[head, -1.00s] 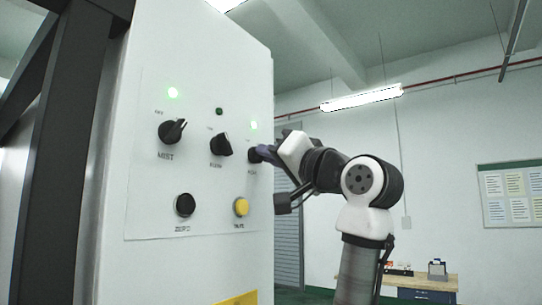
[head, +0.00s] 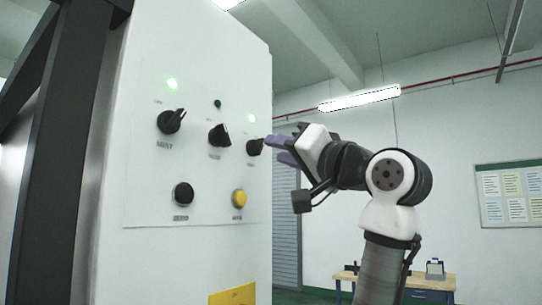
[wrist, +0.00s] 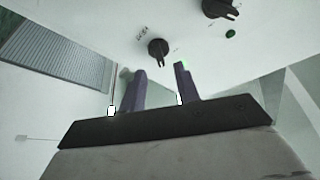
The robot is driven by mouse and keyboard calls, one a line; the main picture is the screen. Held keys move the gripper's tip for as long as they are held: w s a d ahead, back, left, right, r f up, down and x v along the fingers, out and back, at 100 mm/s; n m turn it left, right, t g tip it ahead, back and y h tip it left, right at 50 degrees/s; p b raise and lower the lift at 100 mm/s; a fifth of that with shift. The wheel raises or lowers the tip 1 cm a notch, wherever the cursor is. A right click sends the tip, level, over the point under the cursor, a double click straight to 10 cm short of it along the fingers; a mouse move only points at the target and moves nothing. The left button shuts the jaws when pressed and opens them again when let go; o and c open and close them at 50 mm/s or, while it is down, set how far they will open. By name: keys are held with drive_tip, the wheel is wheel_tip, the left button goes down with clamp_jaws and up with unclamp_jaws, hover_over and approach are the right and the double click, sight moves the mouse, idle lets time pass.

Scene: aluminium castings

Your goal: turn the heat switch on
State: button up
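A white panel (head: 140,205) carries three black rotary switches in a row. The left switch (head: 170,122) is labelled MIST, with a lit green lamp (head: 172,84). The middle switch (head: 218,135) has a dark lamp (head: 217,104). The right switch (head: 254,147) has a lit green lamp (head: 252,118). The middle and right labels are too blurred to read, so I cannot tell which is heat. My gripper (head: 277,149) is open and empty, just right of the right switch. In the wrist view its purple fingers (wrist: 160,82) stand apart, below and clear of that switch (wrist: 158,47).
Below the switches are a black button (head: 183,194) and a yellow button (head: 239,199). A yellow plate (head: 233,295) is lower on the panel. Open room lies right of the panel, with a workbench (head: 430,283) far behind.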

drive_tip(key=b+v, duration=0.3)
drive_tip(key=v, duration=0.6)
drive_tip(key=shift+s+d, duration=0.25)
drive_tip(key=shift+s, duration=0.05)
drive_tip(key=shift+f, duration=0.2)
